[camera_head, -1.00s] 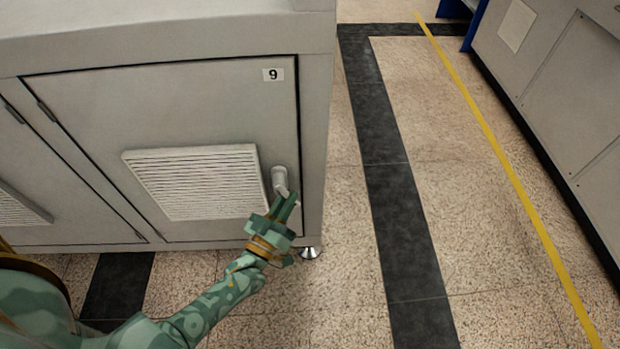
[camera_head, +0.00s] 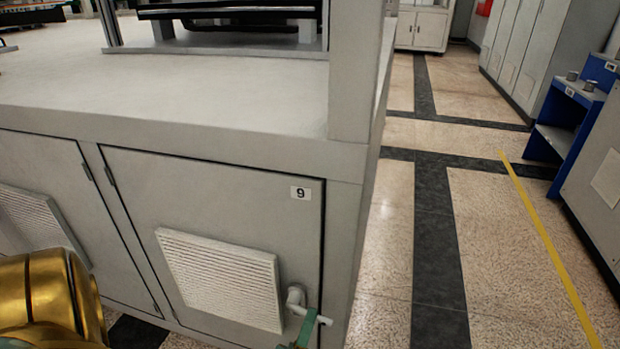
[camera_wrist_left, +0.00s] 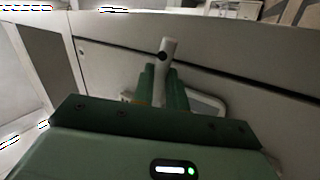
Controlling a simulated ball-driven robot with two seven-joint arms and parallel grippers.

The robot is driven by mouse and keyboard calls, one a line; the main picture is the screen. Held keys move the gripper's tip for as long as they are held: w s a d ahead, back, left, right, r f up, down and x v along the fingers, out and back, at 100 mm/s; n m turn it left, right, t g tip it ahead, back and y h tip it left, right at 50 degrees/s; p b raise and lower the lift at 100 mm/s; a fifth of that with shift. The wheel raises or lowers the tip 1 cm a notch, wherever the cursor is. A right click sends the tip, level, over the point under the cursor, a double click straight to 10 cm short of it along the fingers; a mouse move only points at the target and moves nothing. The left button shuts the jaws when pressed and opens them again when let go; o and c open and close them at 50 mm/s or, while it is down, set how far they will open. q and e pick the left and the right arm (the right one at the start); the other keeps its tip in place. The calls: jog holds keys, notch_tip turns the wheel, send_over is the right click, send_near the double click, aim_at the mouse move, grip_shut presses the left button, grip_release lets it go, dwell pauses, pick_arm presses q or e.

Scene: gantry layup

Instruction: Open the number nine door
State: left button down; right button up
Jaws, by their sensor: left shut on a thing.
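The number nine door (camera_head: 215,195) is a grey cabinet door with a white louvred vent and a "9" label (camera_head: 300,193) near its upper right corner. It looks closed, flush with the cabinet front. Its light handle (camera_head: 296,298) is low on the right side, with a lever reaching right. My left gripper (camera_head: 308,328) is at the bottom of the head view, mostly cut off, with its green fingers at the lever. In the left wrist view the green fingers (camera_wrist_left: 163,84) are shut around the pale handle (camera_wrist_left: 168,52). My right gripper is out of view.
The cabinet's worktop (camera_head: 200,95) spreads above the door, with a post at its right corner. An open aisle (camera_head: 385,230) runs on the right, with a yellow floor line. A blue step unit (camera_head: 560,135) and grey cabinets stand beyond it.

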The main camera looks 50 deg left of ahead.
pick_arm(q)
jog(key=shift+d+r+n+g+y, duration=0.1)
jog(key=shift+n+g+y, duration=0.3)
jog(key=shift+n, duration=0.3)
jog(key=shift+r+n+g+y, duration=0.1)
jog(key=shift+n+g+y, duration=0.1)
jog(key=shift+n+y, duration=0.4)
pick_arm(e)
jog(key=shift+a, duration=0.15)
pick_arm(q)
jog(key=shift+n, duration=0.3)
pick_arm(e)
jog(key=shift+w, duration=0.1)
